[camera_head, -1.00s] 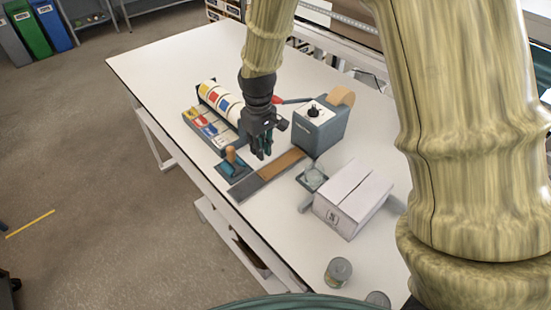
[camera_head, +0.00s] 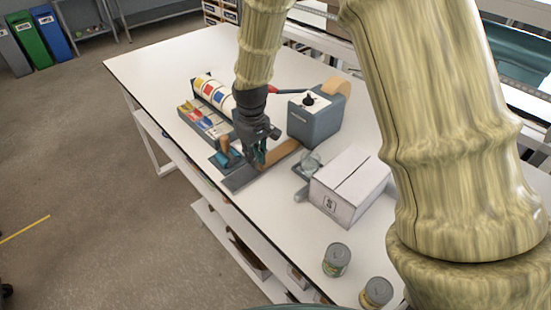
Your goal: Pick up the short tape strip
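The short tape strip (camera_head: 284,153) is brown and lies on a flat grey plate (camera_head: 240,180) that runs out from the tape dispenser (camera_head: 314,117). My gripper (camera_head: 259,162) is black and points down over the near part of the strip, hiding some of it. The fingertips are at or very close to the strip. I cannot tell whether they touch it or how far apart they are.
Left of my gripper are a stamp with an orange-brown handle (camera_head: 224,146), a tray of coloured labels (camera_head: 204,120) and a striped roll (camera_head: 213,93). A white box (camera_head: 349,187) and cans (camera_head: 336,260) stand to the right. The table's far left is clear.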

